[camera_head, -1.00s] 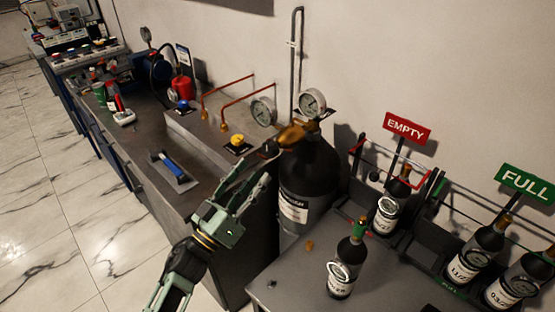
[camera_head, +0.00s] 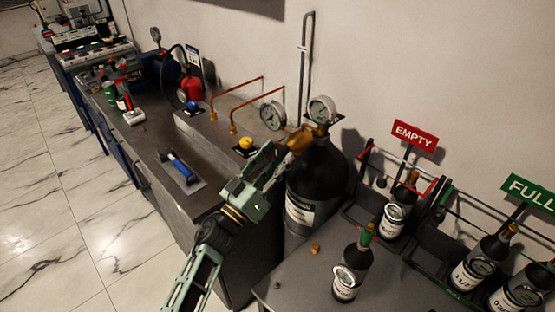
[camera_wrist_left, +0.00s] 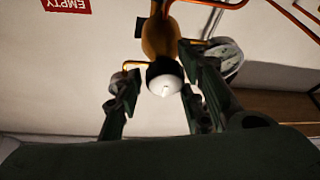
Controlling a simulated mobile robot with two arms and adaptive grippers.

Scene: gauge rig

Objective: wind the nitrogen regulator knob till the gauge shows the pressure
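The brass regulator (camera_head: 301,138) sits on top of a large black gas cylinder (camera_head: 318,176) with a white label. Two round white-faced gauges, a left one (camera_head: 272,115) and a right one (camera_head: 321,109), stand by it; their readings are too small to tell. My left gripper (camera_head: 284,152) is at the regulator's front left. In the left wrist view the dark knob (camera_wrist_left: 165,82) with a pale centre lies between my open left fingers (camera_wrist_left: 160,92), with a gap at the left finger. The head view hides the knob behind the gripper. My right gripper is not in view.
A yellow knob (camera_head: 246,144) and copper pipes (camera_head: 234,110) lie left of the cylinder. A small bottle with a green top (camera_head: 351,268) stands on the front table. Bottles sit in racks by the EMPTY sign (camera_head: 414,137) and FULL sign (camera_head: 530,191).

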